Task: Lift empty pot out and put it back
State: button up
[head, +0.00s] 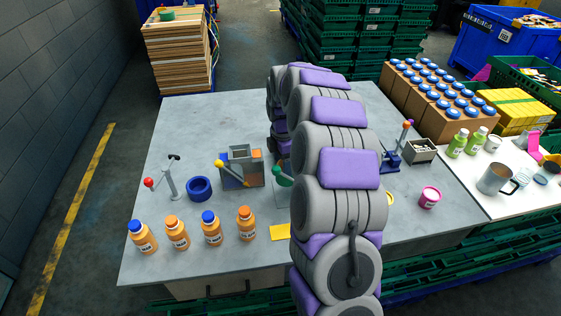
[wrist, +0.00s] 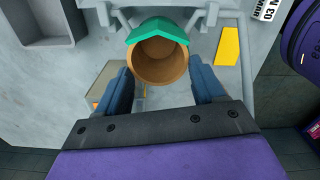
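The pot (wrist: 158,68) shows in the wrist view as a tan-orange round cup. I look into its mouth and see bare inner walls. A green angled piece (wrist: 158,31) lies along its upper rim; a green part (head: 284,176) also shows in the head view, just left of my arm, partly hidden. My gripper (wrist: 161,78) has its two blue fingers spread, one on each side of the pot's lower part. The fingertips are very close to its sides; I cannot tell if they touch. In the head view my arm hides the gripper and the pot.
A grey machine with a yellow lever (head: 240,170) and a blue ring (head: 199,189) stand left on the grey table (head: 200,120). Several orange bottles (head: 178,233) line the front. A pink jar (head: 429,197) and an open box (head: 421,150) are right.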

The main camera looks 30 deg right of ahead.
jog(key=shift+s+d, duration=0.1)
jog(key=shift+d, duration=0.8)
jog(key=c, duration=0.3)
jog(key=shift+f, duration=0.1)
jog(key=shift+c, duration=1.4)
jog(key=shift+a, duration=0.2)
jog(key=shift+a+f+p, duration=0.1)
jog(key=shift+a+p, duration=0.05)
jog(key=shift+p, duration=0.15)
jog(key=o, duration=0.8)
jog(key=shift+c, duration=0.2)
jog(key=o, duration=0.4)
jog(key=shift+a, duration=0.2)
jog(key=shift+o, duration=0.2)
